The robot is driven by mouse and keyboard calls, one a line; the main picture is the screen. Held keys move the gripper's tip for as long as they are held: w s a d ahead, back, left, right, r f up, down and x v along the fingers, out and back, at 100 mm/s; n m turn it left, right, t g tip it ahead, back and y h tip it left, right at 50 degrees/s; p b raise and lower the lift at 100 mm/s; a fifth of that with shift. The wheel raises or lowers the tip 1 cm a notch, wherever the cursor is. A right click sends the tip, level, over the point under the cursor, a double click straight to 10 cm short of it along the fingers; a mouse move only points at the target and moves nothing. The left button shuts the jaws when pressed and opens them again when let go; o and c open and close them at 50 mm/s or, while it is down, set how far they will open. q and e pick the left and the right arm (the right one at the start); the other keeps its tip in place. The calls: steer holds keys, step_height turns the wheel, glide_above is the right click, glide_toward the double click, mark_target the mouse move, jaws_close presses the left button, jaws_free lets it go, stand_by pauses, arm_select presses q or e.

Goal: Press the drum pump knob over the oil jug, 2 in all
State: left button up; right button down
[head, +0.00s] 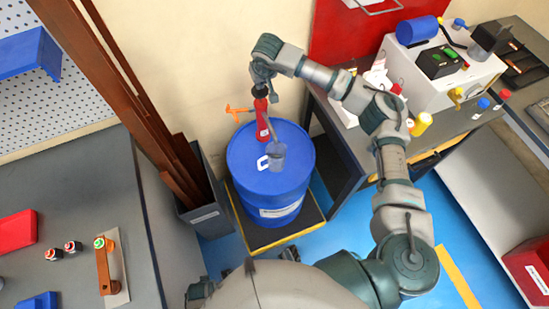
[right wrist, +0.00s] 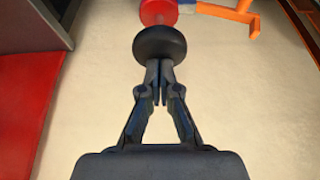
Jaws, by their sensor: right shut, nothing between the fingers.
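The blue drum (head: 268,185) stands on a yellow-edged tray on the floor, with a red pump (head: 262,120) rising from its top. The pump's black round knob (right wrist: 160,44) shows in the right wrist view, just beyond my right gripper (right wrist: 158,82). The right gripper is shut and empty, its fingertips at the knob's near edge; I cannot tell whether they touch. In the head view that gripper is mostly hidden by my wrist above the pump. A grey translucent jug (head: 277,157) is on the drum top beside the pump. My left gripper is not in view.
An orange valve handle (head: 238,110) sticks out left of the pump. A grey bin (head: 207,212) with long brown bars stands left of the drum. A workbench with a white machine (head: 440,75) is on the right. Blue floor shows around the drum tray.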

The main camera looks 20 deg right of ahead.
steer(key=shift+f+b, duration=0.5)
steer(key=shift+f, duration=0.75)
steer(key=shift+r, duration=0.1)
steer(key=shift+r+p, duration=2)
steer(key=shift+r, duration=1.25)
steer(key=shift+r, duration=0.1)
step_height(320, 180, up, 6)
steer(key=p, duration=0.4)
steer(key=shift+d, duration=0.1)
